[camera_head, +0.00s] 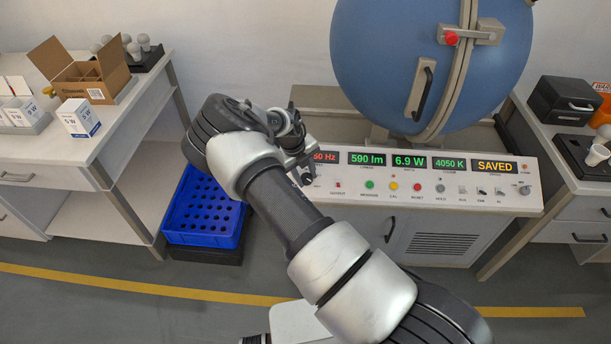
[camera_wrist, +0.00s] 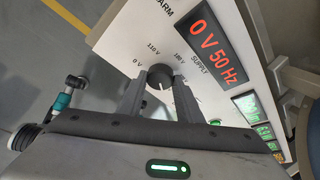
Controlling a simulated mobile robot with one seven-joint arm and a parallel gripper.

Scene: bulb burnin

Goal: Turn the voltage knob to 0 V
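The round dark voltage knob (camera_wrist: 159,76) is on the white panel in the wrist view, with 0 V, 110 V and 180 V printed around it. I cannot tell its pointer mark clearly. The red supply display (camera_wrist: 214,42) reads 0 V 50 Hz. My gripper (camera_wrist: 160,82) has one finger on each side of the knob, with what looks like a slim gap, so it appears open around the knob. In the head view my gripper (camera_head: 305,172) is at the left end of the control panel (camera_head: 450,203), and my arm hides the knob.
The blue sphere (camera_head: 425,60) stands behind the panel. Other displays read 590 lm, 6.9 W, 4050 K and SAVED. Coloured buttons and switches line the panel. Another bench is at right.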

